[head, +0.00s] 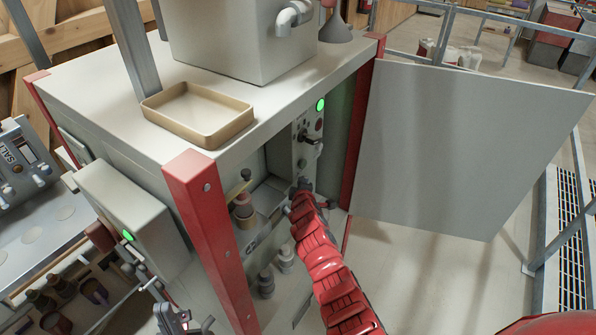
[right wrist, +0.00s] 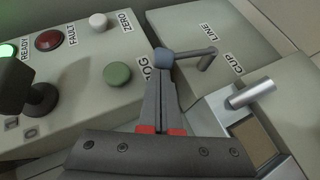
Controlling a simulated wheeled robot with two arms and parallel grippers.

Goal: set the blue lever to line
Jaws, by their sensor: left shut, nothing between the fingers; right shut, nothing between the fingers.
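The blue lever (right wrist: 184,56) shows in the right wrist view as a grey rod with a blue-grey knob at its left end. It sits on a panel between the printed words LINE and CUP. My right gripper (right wrist: 162,78) is shut and empty, its fingertips right at the blue knob; I cannot tell whether they touch. In the head view my red right arm reaches into the open cabinet, with the right gripper (head: 303,188) small and dark by the panel. My left gripper (head: 180,322) is shut and empty at the bottom edge, outside the cabinet.
A panel (right wrist: 88,98) with READY, FAULT and ZERO labels, a green button (right wrist: 117,73) and a black lever (right wrist: 38,95) lies left of the fingers. A silver lever (right wrist: 250,93) stands to the right. The open cabinet door (head: 455,145) and red corner post (head: 212,235) flank the opening.

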